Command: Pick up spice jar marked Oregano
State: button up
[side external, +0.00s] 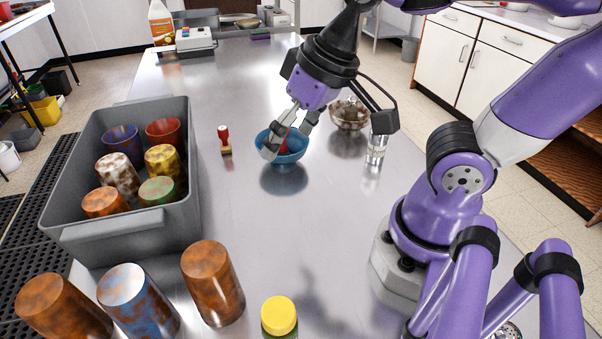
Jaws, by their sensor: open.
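A jar with a yellow lid (280,315) stands at the front edge of the picture, cut off below, with greenish contents showing under the lid. A clear glass jar or shaker (376,149) stands to the right of the blue bowl. I cannot read the word Oregano on either one. My gripper (289,139) is open, pointing down over the blue bowl (287,160), well away from the yellow-lidded jar.
A grey bin (120,240) at left holds several coloured cups. Several more cups, including a rusty one (212,283), stand in front. A red-handled stamp (224,139) stands left of the bowl; a mottled bowl (349,115) stands behind. The middle of the steel table (290,225) is clear.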

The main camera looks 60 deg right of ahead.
jog(key=s+a+m+g, duration=0.1)
jog(key=a+m+g, duration=0.1)
jog(key=a, duration=0.6)
jog(key=m+g, duration=0.3)
jog(key=m, duration=0.1)
send_over(278, 310)
jog(key=f, duration=0.2)
jog(key=shift+w+d+f+h, duration=0.2)
jog(key=shift+f+h, duration=0.1)
jog(key=shift+h, duration=0.1)
jog(key=f, duration=0.4)
jog(key=shift+s+a+f, duration=0.2)
jog(key=shift+f, duration=0.1)
notch_tip(278, 310, down, 6)
jog(key=shift+r, duration=0.1)
jog(key=c, duration=1.3)
